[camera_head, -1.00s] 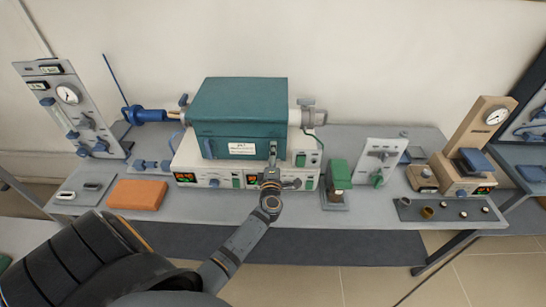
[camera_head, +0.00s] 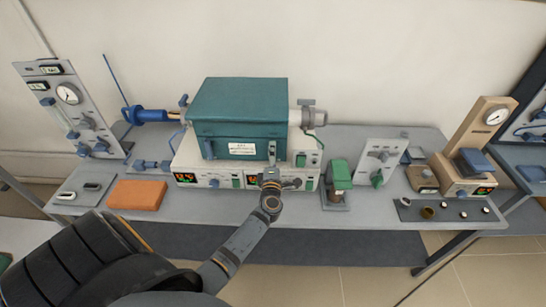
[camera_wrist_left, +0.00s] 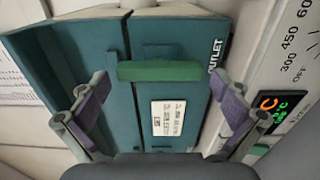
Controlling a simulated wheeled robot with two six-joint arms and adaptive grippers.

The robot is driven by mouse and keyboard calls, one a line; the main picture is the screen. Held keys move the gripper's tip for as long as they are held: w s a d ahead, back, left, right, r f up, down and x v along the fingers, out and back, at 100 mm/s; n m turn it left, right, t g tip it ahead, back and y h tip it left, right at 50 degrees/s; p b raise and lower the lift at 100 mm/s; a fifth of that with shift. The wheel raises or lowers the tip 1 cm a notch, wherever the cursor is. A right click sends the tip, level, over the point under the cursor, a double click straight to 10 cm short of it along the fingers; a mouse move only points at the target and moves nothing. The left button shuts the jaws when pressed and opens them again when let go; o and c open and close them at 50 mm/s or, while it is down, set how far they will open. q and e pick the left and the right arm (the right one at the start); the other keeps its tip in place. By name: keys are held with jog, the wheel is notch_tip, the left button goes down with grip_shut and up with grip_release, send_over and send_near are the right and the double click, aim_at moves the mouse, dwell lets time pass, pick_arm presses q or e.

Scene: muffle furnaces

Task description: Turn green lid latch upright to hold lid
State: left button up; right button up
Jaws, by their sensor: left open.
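The teal furnace box (camera_head: 238,105) stands on a white base at the back of the bench. My left gripper (camera_head: 271,176) is in front of the box's right front. In the left wrist view its jaws (camera_wrist_left: 158,108) are open, one finger to each side of the latch, apart from it and empty.
The white base (camera_head: 250,182) has displays and knobs close to my gripper. An orange block (camera_head: 137,194) lies left, and a green-topped device (camera_head: 339,175) stands right. The front bench strip (camera_head: 200,209) is mostly free.

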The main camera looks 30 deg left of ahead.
pick_arm(q)
jog(key=v, duration=1.2)
dwell(0.3)
